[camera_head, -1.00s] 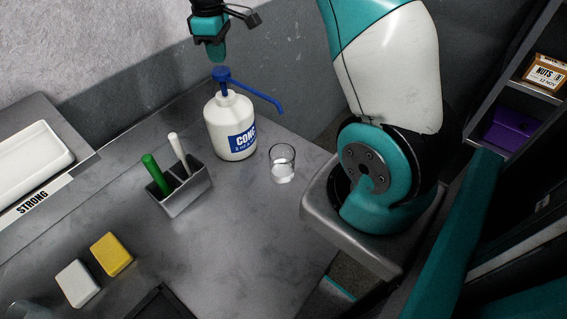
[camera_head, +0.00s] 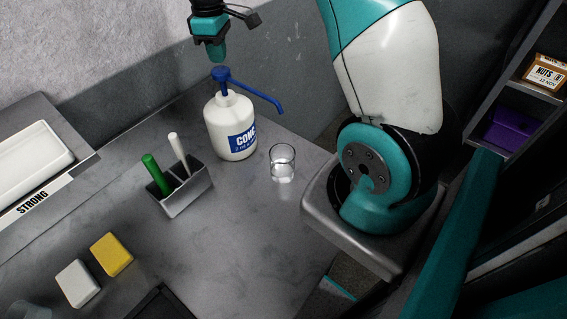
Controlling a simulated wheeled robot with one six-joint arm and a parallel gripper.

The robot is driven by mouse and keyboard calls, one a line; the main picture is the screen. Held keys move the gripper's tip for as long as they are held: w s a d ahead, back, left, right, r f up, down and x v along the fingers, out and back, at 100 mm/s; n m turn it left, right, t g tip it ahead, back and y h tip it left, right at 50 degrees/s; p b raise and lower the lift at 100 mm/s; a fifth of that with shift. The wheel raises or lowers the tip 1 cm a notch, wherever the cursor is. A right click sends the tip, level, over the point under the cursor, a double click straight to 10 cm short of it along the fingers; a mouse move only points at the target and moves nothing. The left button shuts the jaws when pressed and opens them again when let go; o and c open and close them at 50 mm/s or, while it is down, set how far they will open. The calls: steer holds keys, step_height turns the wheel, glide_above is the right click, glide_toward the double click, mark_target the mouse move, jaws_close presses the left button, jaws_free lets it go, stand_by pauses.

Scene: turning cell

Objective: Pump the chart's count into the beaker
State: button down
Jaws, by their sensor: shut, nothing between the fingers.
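A white pump bottle (camera_head: 222,130) with a blue label reading CONC stands upright at the back of the grey bench. Its blue pump head (camera_head: 222,75) is raised, with a spout reaching right and down over the bench. A clear glass beaker (camera_head: 282,163) stands to the right of the bottle, near the spout's end; it holds some pale content at the bottom. My gripper (camera_head: 217,57) is shut and empty, pointing down just above the pump head, with a small gap showing between them. No chart with a count is readable in view.
A grey caddy (camera_head: 186,200) with a green-handled and a white-handled tool stands left of the bottle. A yellow block (camera_head: 111,254) and a white block (camera_head: 77,283) lie at the front left. A white tray (camera_head: 35,160) sits behind a STRONG label (camera_head: 35,203).

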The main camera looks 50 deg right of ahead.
mark_target(220, 70)
steer(key=shift+f, duration=0.15)
steer(key=shift+f+b, duration=1.6)
steer(key=shift+f, duration=0.95)
steer(key=shift+r, duration=0.1)
steer(key=shift+r+p, duration=2.2)
steer(key=shift+r, duration=0.45)
steer(key=shift+f, duration=0.25)
